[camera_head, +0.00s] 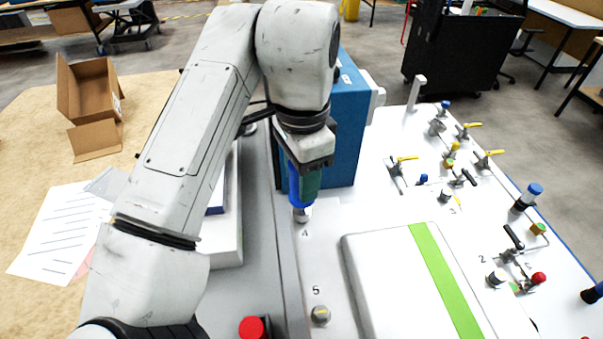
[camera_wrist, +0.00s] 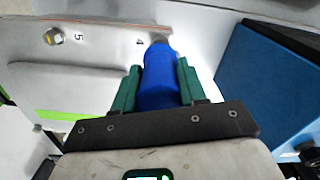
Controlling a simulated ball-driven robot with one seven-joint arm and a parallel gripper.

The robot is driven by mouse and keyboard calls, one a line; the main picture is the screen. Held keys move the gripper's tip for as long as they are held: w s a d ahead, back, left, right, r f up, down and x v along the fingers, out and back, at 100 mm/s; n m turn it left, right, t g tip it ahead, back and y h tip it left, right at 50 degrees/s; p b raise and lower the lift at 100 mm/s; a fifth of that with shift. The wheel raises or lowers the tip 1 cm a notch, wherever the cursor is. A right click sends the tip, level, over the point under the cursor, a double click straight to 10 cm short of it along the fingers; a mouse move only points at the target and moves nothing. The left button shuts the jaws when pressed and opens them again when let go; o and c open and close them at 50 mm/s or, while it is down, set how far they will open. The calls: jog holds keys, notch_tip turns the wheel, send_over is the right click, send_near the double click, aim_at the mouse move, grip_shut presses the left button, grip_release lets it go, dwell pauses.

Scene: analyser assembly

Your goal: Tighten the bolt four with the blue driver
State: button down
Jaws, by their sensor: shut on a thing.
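The blue driver (camera_wrist: 160,78) is held between the green fingers of my gripper (camera_wrist: 157,85) in the wrist view. In the head view my gripper (camera_head: 305,180) points down, with the blue driver (camera_head: 294,186) upright in it. The driver's silver lower end (camera_head: 302,214) is at the spot marked 4 on the pale panel (camera_head: 318,262). Bolt four is hidden under the driver's end, so I cannot tell whether they are engaged. Bolt five (camera_head: 320,315) sits nearer, beside the mark 5; it also shows in the wrist view (camera_wrist: 54,37).
A blue box (camera_head: 349,130) stands close behind my gripper. A white cover with a green stripe (camera_head: 400,285) lies to the right. Valves with yellow handles (camera_head: 405,159) stand farther right. A red button (camera_head: 254,328) is at the front. An open cardboard box (camera_head: 88,92) is at left.

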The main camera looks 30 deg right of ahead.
jog(key=m, duration=0.8)
jog(key=shift+m+b, duration=0.4)
jog(key=c, duration=0.8)
grip_release()
jog(key=shift+m, duration=0.3)
jog(key=shift+o, duration=0.2)
grip_shut()
jog(key=shift+p, duration=0.3)
jog(key=shift+r+p, duration=2.8)
jog(key=shift+r, duration=0.2)
